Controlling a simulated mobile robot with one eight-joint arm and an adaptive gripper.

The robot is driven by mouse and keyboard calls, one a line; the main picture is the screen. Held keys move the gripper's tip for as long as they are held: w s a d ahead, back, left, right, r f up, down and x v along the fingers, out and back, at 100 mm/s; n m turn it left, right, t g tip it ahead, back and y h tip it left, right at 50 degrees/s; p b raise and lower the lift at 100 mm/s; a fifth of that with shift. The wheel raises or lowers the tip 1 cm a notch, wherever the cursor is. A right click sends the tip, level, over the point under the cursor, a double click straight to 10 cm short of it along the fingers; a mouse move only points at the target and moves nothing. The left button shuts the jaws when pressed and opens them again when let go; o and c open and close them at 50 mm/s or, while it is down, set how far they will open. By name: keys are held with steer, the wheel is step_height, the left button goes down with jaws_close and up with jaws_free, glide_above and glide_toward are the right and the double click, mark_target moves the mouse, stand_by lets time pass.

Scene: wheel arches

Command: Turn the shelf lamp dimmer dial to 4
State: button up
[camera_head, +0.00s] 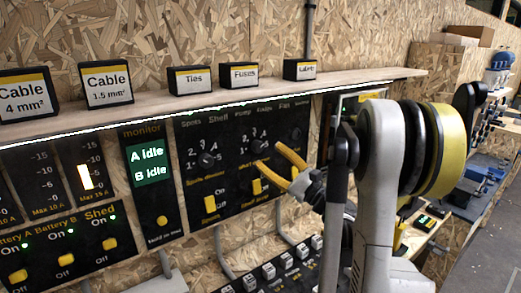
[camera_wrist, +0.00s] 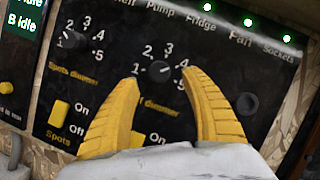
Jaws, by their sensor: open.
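The control panel (camera_head: 240,175) is black with two numbered dimmer dials. The right-hand dark round dial (camera_wrist: 159,71) has marks 1 to 5 around it, and the visible end of its label reads "dimmer"; the rest is hidden behind a finger. It also shows in the head view (camera_head: 258,146). Its pointer setting is too small to read surely. The left dial (camera_wrist: 73,40) is labelled "Spots dimmer". My gripper (camera_wrist: 160,76) is open, its yellow fingers on either side of the right dial in the wrist view. I cannot tell whether they touch it. The gripper (camera_head: 269,156) also shows in the head view.
Yellow switches (camera_head: 210,203) sit below the dials. A dark round socket or knob (camera_wrist: 247,103) is right of the fingers. A shelf (camera_head: 225,97) with labelled boxes runs above the panel. A monitor display (camera_head: 149,165) reading "A idle, B idle" is to the left.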

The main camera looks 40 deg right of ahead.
steer(key=v, duration=0.6)
steer(key=shift+s, duration=0.25)
steer(key=w+a+f+n+g+y, duration=0.1)
steer(key=a+f+n+g, duration=0.2)
steer(key=a, duration=0.5)
steer(key=w+a+f+n+g+y, duration=0.1)
steer(key=a+n+g, duration=0.2)
steer(key=a+n, duration=0.35)
steer(key=w+a+f+n+g+y, duration=0.1)
steer(key=a+f+n+g, duration=0.15)
steer(key=a, duration=0.65)
steer(key=s+a+f+n+g+h, duration=0.2)
steer(key=s+a+n+g+h, duration=0.1)
steer(key=s+n, duration=0.5)
steer(key=s+a+f+n+g+h, duration=0.2)
steer(key=s+a+n+g+h, duration=0.1)
steer(key=s+n, duration=0.5)
steer(key=shift+a+f, duration=0.15)
steer(key=shift+a, duration=0.5)
